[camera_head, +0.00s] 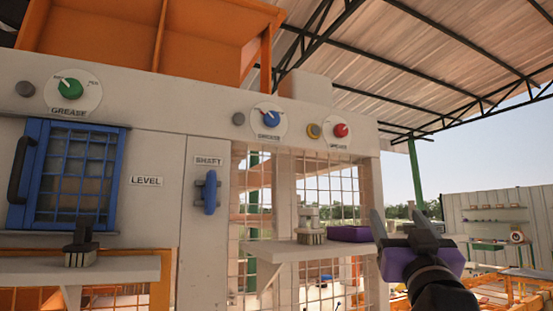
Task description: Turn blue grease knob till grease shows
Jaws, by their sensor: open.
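The blue grease knob (270,118) sits on a round white dial plate labelled GREASE, on the pale upper panel of the machine. Its white pointer tilts up and to the left. My gripper (394,223) is at the lower right, below and to the right of the blue knob and well apart from it. Its two grey fingers point up, spread apart with nothing between them. No grease can be made out in this view.
A green knob (70,89) and a red knob (341,130) share the panel. A blue SHAFT handle (210,192) is below. A shelf (290,250) with a purple block (349,233) juts out left of my gripper. A blue-framed door (30,180) is at left.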

